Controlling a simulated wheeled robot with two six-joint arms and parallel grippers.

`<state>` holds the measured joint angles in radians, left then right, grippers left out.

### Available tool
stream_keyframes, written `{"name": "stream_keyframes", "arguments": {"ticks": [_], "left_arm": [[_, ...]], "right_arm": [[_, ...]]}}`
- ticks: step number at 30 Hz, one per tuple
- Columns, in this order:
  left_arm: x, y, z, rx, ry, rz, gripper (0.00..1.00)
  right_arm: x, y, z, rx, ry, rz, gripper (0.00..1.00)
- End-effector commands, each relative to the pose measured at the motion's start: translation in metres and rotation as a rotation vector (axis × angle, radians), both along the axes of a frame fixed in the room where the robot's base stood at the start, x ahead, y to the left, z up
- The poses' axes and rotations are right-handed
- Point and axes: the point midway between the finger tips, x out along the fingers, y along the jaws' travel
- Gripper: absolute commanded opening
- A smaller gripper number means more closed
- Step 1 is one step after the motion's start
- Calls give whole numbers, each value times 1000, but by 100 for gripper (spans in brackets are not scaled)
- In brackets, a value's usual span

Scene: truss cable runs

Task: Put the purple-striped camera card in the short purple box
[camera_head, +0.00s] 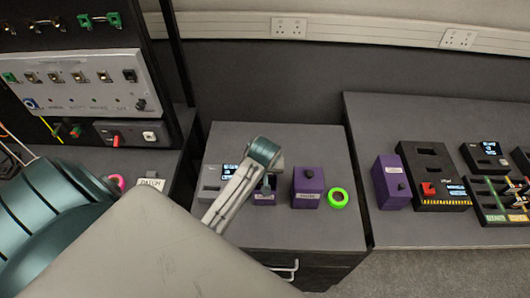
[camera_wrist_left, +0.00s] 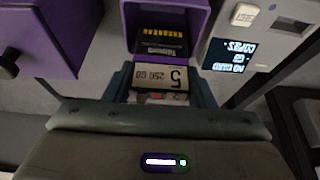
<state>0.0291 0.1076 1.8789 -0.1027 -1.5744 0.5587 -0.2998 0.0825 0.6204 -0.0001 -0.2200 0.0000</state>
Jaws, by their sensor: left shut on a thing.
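My left gripper (camera_wrist_left: 161,92) is shut on a dark camera card (camera_wrist_left: 162,77), gripping it near its white label, which reads 250 GB upside down. Yellow print shows on the card's dark far part. In the head view this short purple box (camera_head: 264,199) stands on the middle cabinet, partly behind my left arm and gripper (camera_head: 268,182). The card is hidden there. My right gripper is not in view.
A taller purple box (camera_head: 307,188) and a green ring (camera_head: 338,198) stand to the right. A grey card reader (camera_head: 212,180) is to the left; its display reads NO CARD in the wrist view (camera_wrist_left: 234,55). Another purple box (camera_head: 391,183) and several devices stand on the right bench.

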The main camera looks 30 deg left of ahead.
Motion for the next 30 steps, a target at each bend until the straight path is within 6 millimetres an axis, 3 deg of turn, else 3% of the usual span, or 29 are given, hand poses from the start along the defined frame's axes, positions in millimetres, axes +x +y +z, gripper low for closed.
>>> {"name": "stream_keyframes", "arguments": {"ticks": [30], "left_arm": [[0,0,-17,1,-1,0,27]], "right_arm": [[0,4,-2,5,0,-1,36]]}}
